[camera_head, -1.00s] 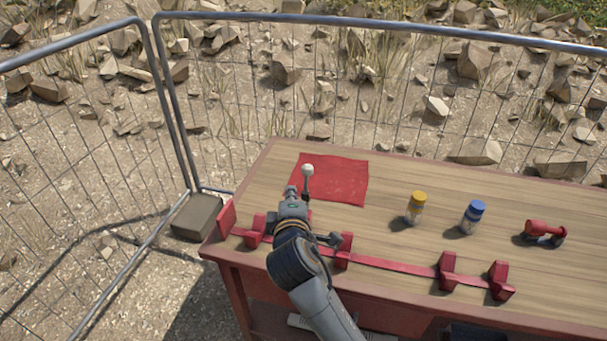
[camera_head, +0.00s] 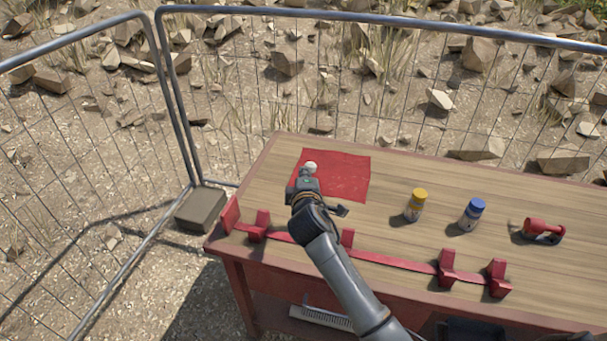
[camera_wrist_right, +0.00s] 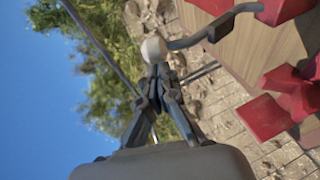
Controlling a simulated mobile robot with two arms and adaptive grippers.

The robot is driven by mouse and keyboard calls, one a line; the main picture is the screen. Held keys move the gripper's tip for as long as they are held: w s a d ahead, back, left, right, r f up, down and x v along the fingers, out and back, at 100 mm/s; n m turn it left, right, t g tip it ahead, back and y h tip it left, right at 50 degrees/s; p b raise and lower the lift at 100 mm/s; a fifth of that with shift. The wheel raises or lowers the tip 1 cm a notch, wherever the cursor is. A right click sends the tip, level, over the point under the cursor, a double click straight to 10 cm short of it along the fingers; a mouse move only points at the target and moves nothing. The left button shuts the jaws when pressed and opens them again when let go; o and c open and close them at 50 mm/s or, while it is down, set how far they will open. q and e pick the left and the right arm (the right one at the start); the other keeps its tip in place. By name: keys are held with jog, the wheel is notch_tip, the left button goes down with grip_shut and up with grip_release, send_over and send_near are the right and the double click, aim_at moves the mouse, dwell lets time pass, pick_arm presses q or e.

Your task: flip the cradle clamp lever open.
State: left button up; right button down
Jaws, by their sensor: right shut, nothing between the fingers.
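The clamp lever shows in the right wrist view as a bent grey rod (camera_wrist_right: 205,32) ending in a white ball knob (camera_wrist_right: 153,49). The red cradle (camera_head: 395,262) runs along the table's near edge with several upright blocks. My right gripper (camera_head: 308,180) is shut and empty, right at the knob. In the wrist view its fingertips (camera_wrist_right: 157,72) overlap the knob's lower edge; I cannot tell if they touch. My left gripper is out of view.
A yellow-capped jar (camera_head: 415,205), a blue-capped jar (camera_head: 472,214) and a red tool (camera_head: 542,231) stand on the table right of my arm. The red cloth (camera_head: 345,176) lies at the back left. A wire fence (camera_head: 400,95) stands behind the table.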

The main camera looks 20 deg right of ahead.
jog(key=w+d, duration=0.4)
jog(key=w, duration=0.1)
jog(key=shift+w+f, duration=0.15)
jog(key=shift+w, duration=0.25)
